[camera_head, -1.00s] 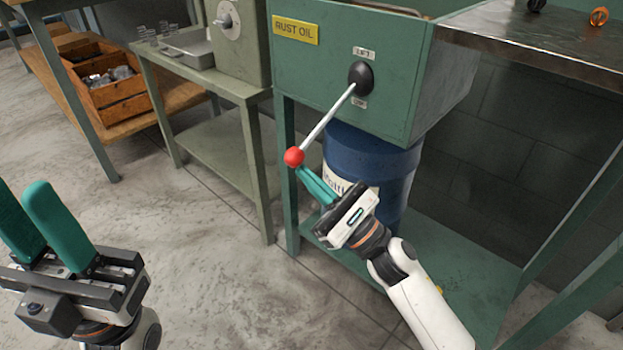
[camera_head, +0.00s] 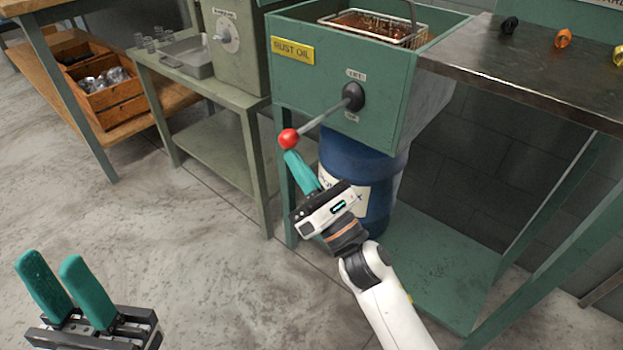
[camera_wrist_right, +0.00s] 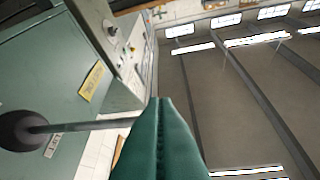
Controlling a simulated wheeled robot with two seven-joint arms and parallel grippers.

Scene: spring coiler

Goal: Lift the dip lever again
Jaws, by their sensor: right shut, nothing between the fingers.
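The dip lever (camera_head: 321,118) is a grey rod with a red ball knob (camera_head: 288,139). It comes out of a black boot (camera_head: 353,97) on the front of the green rust oil tank (camera_head: 395,95), between a LIFT label above and another label below. The rod points toward the camera, left and down. My right gripper (camera_head: 291,156) is shut and empty, its fingertips just under the knob; contact cannot be told. In the right wrist view the rod (camera_wrist_right: 85,126) runs toward the shut fingers (camera_wrist_right: 160,102). My left gripper (camera_head: 55,262) is open and empty at lower left.
A wire basket (camera_head: 375,27) sits in the tank's top. A blue drum (camera_head: 365,170) stands under the tank. A metal-topped bench (camera_head: 520,70) is at right, and a green stand (camera_head: 215,85) with a tray is at left. The floor in front is clear.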

